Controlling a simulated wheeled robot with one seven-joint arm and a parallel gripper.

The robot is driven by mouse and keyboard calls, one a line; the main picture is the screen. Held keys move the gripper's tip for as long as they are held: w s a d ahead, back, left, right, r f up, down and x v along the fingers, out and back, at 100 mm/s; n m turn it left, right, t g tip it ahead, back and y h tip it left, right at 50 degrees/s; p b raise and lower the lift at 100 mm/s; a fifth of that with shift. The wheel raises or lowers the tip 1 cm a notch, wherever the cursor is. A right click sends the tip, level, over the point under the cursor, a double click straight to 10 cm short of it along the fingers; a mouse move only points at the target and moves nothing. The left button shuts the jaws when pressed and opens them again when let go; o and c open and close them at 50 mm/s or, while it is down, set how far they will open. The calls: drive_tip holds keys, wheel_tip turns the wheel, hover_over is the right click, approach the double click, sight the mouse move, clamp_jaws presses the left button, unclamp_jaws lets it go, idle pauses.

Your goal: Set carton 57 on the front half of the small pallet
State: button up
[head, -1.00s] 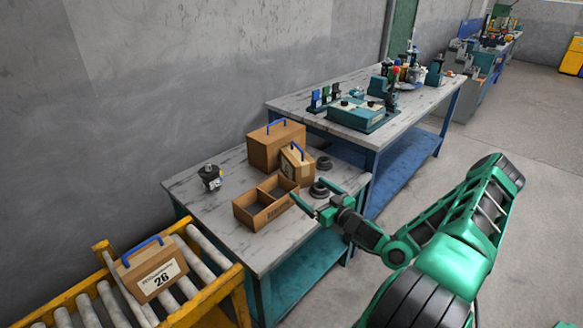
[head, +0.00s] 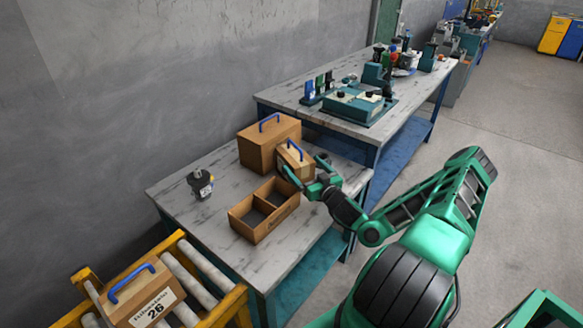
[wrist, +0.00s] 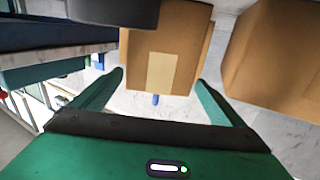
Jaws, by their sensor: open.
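A small brown carton (head: 288,158) with a blue handle stands on the grey bench beside a larger carton; its number is not readable. My gripper (head: 307,172) is open and empty, close to the small carton's near right side. In the wrist view the small carton (wrist: 187,72), with a blank-looking pale label and blue handle, lies between and just beyond the spread fingers (wrist: 156,95). I cannot tell whether they touch it. Another carton, marked 26 (head: 130,298), sits on the roller conveyor at lower left. No small pallet is recognisable in view.
The larger carton (head: 262,148) is close behind the small one. An open two-compartment box (head: 256,232) stands in front, and a black motor part (head: 201,184) to the left. The bench (head: 190,222) is clear around that part. A second bench (head: 290,99) carries equipment.

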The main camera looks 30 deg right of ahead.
sight(295, 154)
drive_tip(key=shift+w+d, duration=0.15)
drive_tip(key=shift+w, duration=1.75)
drive_tip(key=shift+w+d, duration=0.15)
drive_tip(key=shift+w, duration=1.7)
drive_tip(key=shift+c, duration=0.4)
drive_tip(key=c, duration=2)
drive_tip(key=shift+r, duration=0.15)
drive_tip(key=shift+c, duration=0.4)
wheel_tip(295, 154, up, 18)
